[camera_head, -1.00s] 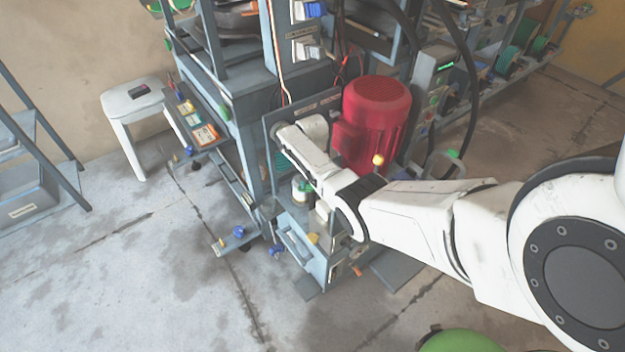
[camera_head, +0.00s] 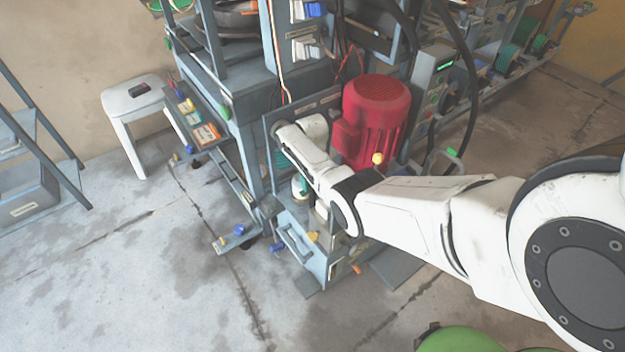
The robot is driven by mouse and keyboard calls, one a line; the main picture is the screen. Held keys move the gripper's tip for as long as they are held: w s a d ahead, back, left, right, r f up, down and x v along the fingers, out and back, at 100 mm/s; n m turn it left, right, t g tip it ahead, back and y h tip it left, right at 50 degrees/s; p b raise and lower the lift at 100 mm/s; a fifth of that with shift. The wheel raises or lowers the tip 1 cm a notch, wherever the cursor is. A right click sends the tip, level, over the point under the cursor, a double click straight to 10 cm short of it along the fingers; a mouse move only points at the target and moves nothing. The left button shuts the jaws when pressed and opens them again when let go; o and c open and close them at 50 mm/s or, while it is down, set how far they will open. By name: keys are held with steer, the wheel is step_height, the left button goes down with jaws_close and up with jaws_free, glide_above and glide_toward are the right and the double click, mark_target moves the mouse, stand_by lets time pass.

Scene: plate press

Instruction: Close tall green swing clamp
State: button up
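I cannot pick out the tall green swing clamp with certainty. A small green and white part (camera_head: 299,187) shows beside my forearm, low on the grey machine, partly covered by the arm. A green-tipped handle (camera_head: 452,153) stands to the right of the red motor (camera_head: 377,112). My white arm reaches from the right across the front of the machine, and its far end bends in close to the left of the motor. My gripper is hidden behind the arm, so its fingers and anything between them do not show.
The grey press machine (camera_head: 296,247) has knobs and a drawer-like front. A shelf with small coloured parts (camera_head: 207,133) juts out to its left. A white stool (camera_head: 137,98) stands farther left, and black hoses hang at right. The floor at front left is clear.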

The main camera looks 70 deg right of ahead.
steer(key=shift+r, duration=0.1)
stand_by(0.4)
steer(key=o, duration=1)
steer(key=shift+o, duration=0.2)
step_height(320, 180, up, 11)
steer(key=p, duration=0.4)
